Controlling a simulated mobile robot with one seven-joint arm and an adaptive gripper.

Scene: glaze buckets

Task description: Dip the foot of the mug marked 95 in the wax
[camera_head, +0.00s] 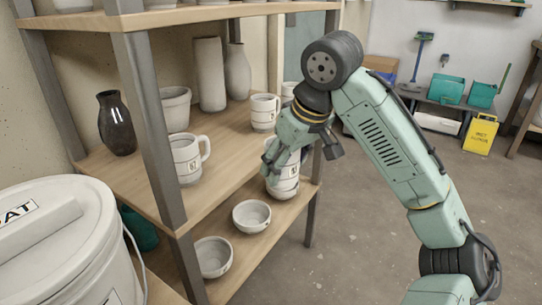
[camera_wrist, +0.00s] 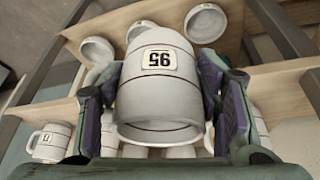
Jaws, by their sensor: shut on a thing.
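The white mug marked 95 (camera_wrist: 160,90) fills the middle of the wrist view, its label upside down there. My gripper (camera_wrist: 158,112) is shut on it, one finger on each side of the body. In the head view the held mug (camera_head: 285,183) is at the front edge of the shelf, partly hidden by my gripper (camera_head: 280,158). Whether it still touches the shelf I cannot tell. No wax can be made out; a lidded white bucket (camera_head: 60,240) at lower left has a label cut off to "AT".
Another labelled mug (camera_head: 187,160) and a third mug (camera_head: 264,112) stand on the middle shelf board (camera_head: 235,140), with a dark vase (camera_head: 116,124) and pale pots. A shelf post (camera_head: 150,130) stands in front.

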